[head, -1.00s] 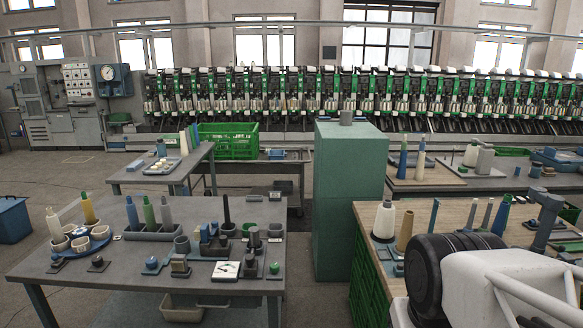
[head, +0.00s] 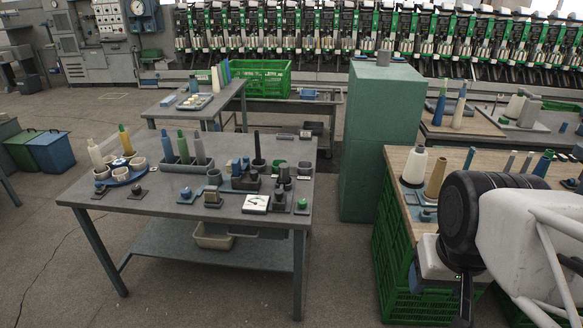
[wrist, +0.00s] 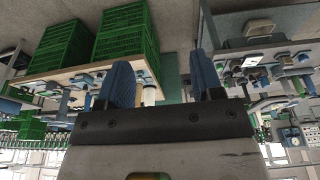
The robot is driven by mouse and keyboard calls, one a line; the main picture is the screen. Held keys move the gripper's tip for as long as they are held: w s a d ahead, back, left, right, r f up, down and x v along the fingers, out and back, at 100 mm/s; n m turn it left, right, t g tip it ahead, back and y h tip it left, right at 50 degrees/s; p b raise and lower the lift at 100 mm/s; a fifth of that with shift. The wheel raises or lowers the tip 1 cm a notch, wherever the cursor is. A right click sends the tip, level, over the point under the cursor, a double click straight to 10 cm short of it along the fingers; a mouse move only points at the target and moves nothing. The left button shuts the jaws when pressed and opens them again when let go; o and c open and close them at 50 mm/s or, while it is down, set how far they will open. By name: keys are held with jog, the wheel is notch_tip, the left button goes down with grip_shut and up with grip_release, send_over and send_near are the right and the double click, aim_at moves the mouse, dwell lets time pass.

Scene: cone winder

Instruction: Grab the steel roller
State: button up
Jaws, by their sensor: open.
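No part is clearly marked as the steel roller. Small dark and grey cylindrical parts (head: 284,172) stand at the right end of the grey worktable (head: 150,203) in the head view, too small to tell apart surely. My gripper (wrist: 162,82) shows in the wrist view with two blue fingers apart and nothing between them. It hangs by the wooden-topped bench (head: 396,158) at the right, away from the grey worktable. In the head view my arm's black and white links hide most of it.
The grey worktable also holds bobbin cones, cups and a white dial gauge (head: 256,203). A tall green cabinet (head: 380,130) stands between the worktable and the bench. Green crates (head: 400,240) sit under the bench. Open floor lies in front of the cabinet.

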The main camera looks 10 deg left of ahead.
jog(key=shift+o, duration=0.3)
jog(key=shift+o, duration=1.1)
jog(key=m+t+y, duration=0.3)
jog(key=m+y, duration=1.2)
jog(key=m, duration=0.3)
send_over(288, 168)
jog(key=s+d, duration=0.5)
jog(key=s, duration=1)
notch_tip(288, 168, down, 13)
jog(key=w+f+m+t, duration=0.1)
jog(key=w+f+m, duration=0.1)
jog(key=w+f, duration=0.2)
jog(key=w+a+f+m+t, duration=0.1)
jog(key=w+f+m+t, duration=0.1)
jog(key=w+f, duration=0.2)
jog(key=w+f+m+t, duration=0.2)
jog(key=w+f+m, duration=0.1)
jog(key=w+f, duration=0.1)
jog(key=shift+w+a+f, duration=0.25)
jog(key=shift+a+f, duration=0.15)
jog(key=shift+f, duration=0.15)
